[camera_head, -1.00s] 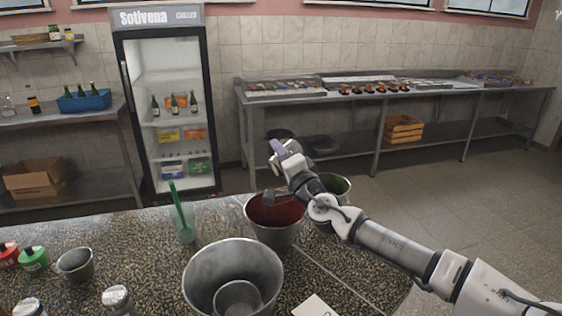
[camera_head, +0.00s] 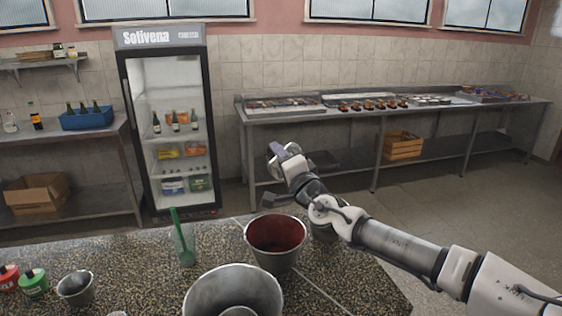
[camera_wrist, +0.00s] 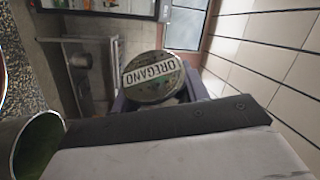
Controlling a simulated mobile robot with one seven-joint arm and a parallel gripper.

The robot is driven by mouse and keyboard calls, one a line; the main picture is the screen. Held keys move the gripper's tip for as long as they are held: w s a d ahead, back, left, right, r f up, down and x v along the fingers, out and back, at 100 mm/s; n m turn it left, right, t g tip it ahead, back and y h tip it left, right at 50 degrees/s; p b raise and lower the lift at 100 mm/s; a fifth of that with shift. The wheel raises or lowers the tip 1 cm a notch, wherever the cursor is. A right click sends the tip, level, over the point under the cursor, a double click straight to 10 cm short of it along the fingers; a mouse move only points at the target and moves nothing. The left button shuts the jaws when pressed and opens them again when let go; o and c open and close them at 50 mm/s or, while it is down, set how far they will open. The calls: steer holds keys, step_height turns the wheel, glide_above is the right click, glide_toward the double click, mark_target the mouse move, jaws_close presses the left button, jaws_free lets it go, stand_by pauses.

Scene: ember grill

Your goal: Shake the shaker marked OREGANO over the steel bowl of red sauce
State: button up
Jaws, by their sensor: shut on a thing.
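The shaker marked OREGANO (camera_wrist: 153,72) shows its round labelled end in the wrist view. It sits between the purple fingers of my gripper (camera_wrist: 159,94), which is shut on it. In the head view my gripper (camera_head: 278,152) is up in the air, above and behind the steel bowl of red sauce (camera_head: 275,254). The shaker cannot be clearly made out there. The bowl stands on the speckled counter, with red sauce on its inside. Whether the shaker is straight over the bowl cannot be told.
A bowl with green contents (camera_wrist: 38,148) is partly behind my arm in the head view. A large steel bowl (camera_head: 232,290) stands in front of the sauce bowl. Small cup (camera_head: 76,288) and green-lidded container (camera_head: 34,283) are farther left.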

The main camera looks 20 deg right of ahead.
steer(key=shift+r+p, duration=0.2)
steer(key=shift+p, duration=0.15)
steer(key=shift+r+m+g+p, duration=0.15)
steer(key=shift+m+g+p, duration=0.25)
steer(key=shift+m, duration=1)
steer(key=m+g, duration=0.1)
steer(key=m, duration=0.2)
steer(key=shift+m+g+h, duration=0.4)
